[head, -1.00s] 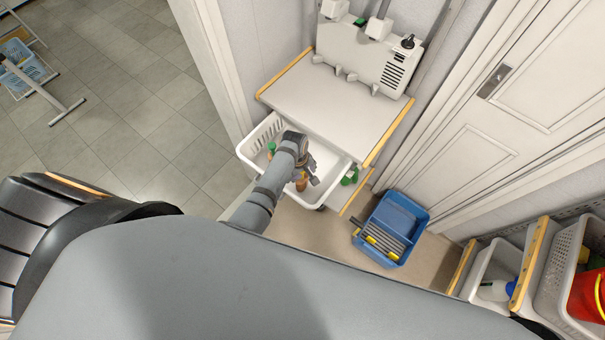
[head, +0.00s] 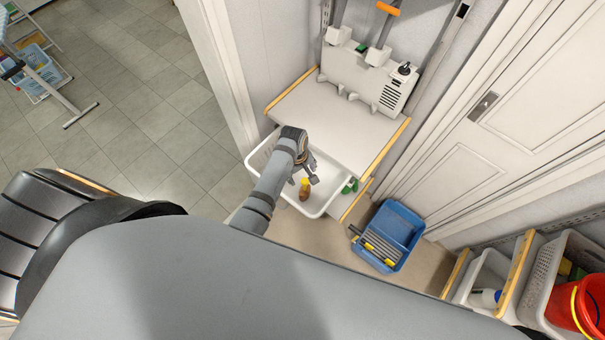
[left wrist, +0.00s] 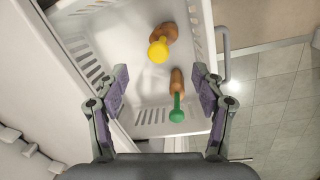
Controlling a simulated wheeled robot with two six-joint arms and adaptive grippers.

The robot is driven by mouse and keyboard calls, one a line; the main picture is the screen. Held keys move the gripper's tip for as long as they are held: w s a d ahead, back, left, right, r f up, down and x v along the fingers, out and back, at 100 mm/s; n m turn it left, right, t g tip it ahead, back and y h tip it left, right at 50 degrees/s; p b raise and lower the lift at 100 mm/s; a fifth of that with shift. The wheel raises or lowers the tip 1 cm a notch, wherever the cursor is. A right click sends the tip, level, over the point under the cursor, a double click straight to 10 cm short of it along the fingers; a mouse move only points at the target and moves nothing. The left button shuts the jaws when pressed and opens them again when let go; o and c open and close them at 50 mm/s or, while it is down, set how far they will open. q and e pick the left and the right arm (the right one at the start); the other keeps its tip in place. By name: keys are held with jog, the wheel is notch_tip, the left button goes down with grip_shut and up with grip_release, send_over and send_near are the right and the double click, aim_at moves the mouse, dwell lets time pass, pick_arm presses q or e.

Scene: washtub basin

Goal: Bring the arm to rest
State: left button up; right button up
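My left gripper (head: 309,174) is over the white basket (head: 319,209) under the shelf. In the left wrist view the left gripper (left wrist: 160,82) is open, with its two fingers spread wide and nothing between the pads. The yellow-topped bottle shows in the head view (head: 305,189); the green-topped one is hidden there behind my arm. My right gripper is not in view.
A white shelf (head: 335,125) with wooden edges overhangs the basket's back. A blue mop bucket (head: 400,225) stands on the floor to the right. A white bin with a red bucket (head: 590,290) is at the lower right. Open tiled floor lies to the left.

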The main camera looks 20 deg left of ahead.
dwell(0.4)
pick_arm(q)
jog(key=s+a+r+m+t+y, duration=0.1)
jog(key=s+a+r+m, duration=0.45)
jog(key=r, duration=0.25)
jog(key=s+a+r+m+t+y, duration=0.1)
jog(key=s+a+r+m+t, duration=0.1)
jog(key=s+a+r+m, duration=0.35)
jog(key=s+a+f+g+b, duration=0.1)
jog(key=s+f+b, duration=0.15)
jog(key=f, duration=1.15)
jog(key=s+f+b, duration=0.1)
jog(key=f+b, duration=0.3)
jog(key=f, duration=1)
jog(key=s+a+f+b, duration=0.1)
jog(key=s+f+b, duration=0.2)
jog(key=s+f, duration=0.6)
jog(key=s+f+g+b, duration=0.1)
jog(key=s+f+b, duration=0.2)
jog(key=s+f, duration=0.7)
notch_tip(320, 180, down, 6)
jog(key=shift+s+a+r+g+b, duration=0.2)
jog(key=shift+s+a+g+b, duration=0.1)
jog(key=shift+a, duration=0.05)
